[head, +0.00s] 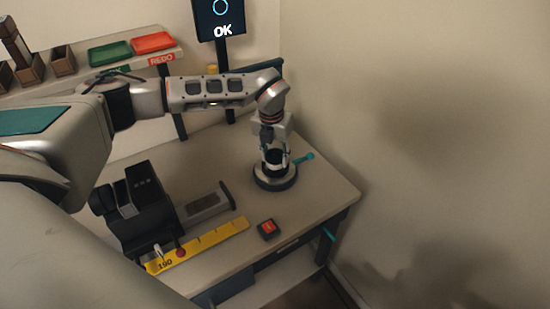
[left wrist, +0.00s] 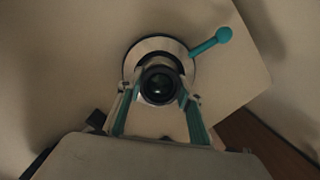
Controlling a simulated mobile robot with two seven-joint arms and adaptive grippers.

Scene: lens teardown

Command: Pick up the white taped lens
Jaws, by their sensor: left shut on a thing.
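The lens (left wrist: 160,85) shows from above in the left wrist view as a dark barrel with a round glass front. In the head view the lens (head: 274,158) is a small dark and white cylinder standing upright at the round base (head: 275,181) near the table's right end. My left gripper (head: 274,150) points down over it and is shut on it, with a finger on each side. It also shows in the left wrist view (left wrist: 160,98). I cannot make out the white tape clearly. A teal lever sticks out from the base. My right gripper is not in view.
A black machine (head: 140,208) stands on the left of the table, with a yellow ruler strip (head: 205,243) in front. A red button box (head: 267,229) sits near the front edge. Green (head: 110,53) and red (head: 153,43) trays lie on the back shelf. A screen (head: 220,18) reads OK.

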